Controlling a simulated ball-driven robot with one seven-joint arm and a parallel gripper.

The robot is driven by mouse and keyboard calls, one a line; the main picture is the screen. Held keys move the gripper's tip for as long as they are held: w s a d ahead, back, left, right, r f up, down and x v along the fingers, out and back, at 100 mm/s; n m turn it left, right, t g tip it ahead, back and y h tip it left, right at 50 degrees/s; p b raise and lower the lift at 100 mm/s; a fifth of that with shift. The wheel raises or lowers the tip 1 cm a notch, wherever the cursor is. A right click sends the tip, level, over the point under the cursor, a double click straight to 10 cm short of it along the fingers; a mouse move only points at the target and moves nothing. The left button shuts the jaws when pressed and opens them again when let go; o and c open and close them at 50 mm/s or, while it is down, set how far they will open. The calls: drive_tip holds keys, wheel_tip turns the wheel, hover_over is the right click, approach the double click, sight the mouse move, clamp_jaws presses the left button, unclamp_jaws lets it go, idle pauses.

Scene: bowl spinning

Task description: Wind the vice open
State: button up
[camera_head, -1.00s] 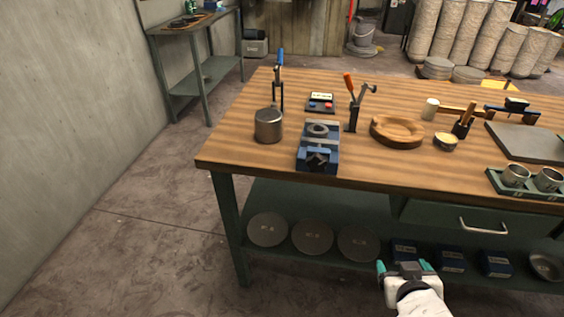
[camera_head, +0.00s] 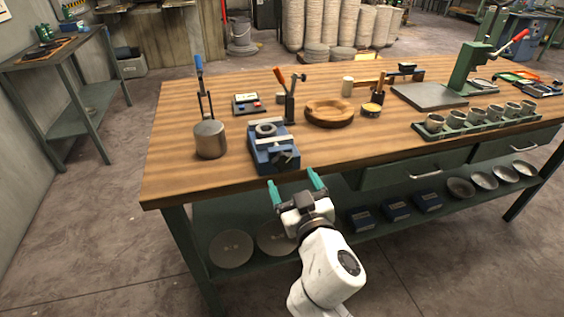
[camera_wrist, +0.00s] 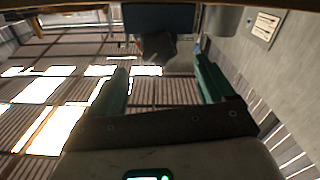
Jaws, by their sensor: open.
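The blue vice (camera_head: 260,160) with grey jaws stands at the front edge of the wooden bench, a ring-shaped grey part (camera_head: 266,130) between its jaws. Its dark winding handle (camera_head: 286,160) is on the front face. My gripper (camera_head: 294,182) is open and empty, just in front of the bench edge and the vice, its teal fingers pointing towards it. In the wrist view the vice's dark blue body (camera_wrist: 158,18) is at the top, and the dark handle (camera_wrist: 157,46) shows beyond and between the spread fingers (camera_wrist: 162,75), apart from them.
A metal pot-shaped cylinder (camera_head: 210,140) with a blue-handled lever stands left of the vice. An orange-handled lever tool (camera_head: 290,100) and a round wooden piece (camera_head: 329,113) stand behind and right. The bench front edge (camera_head: 355,165) and a drawer (camera_head: 420,172) lie close to my arm.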

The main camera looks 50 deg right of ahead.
sight(284, 164)
drive_tip(key=p+x, duration=0.1)
drive_tip(key=x, duration=0.5)
drive_tip(key=shift+w+d, duration=0.2)
drive_tip(key=shift+d, duration=0.1)
drive_tip(key=shift+c, duration=0.4)
drive_tip(key=c, duration=1)
drive_tip(key=n, duration=0.4)
drive_tip(key=shift+a+n+p, duration=0.1)
drive_tip(key=shift+n+p, duration=0.25)
drive_tip(key=shift+n, duration=1.85)
drive_tip(key=shift+f, duration=0.1)
drive_tip(key=o, duration=1.1)
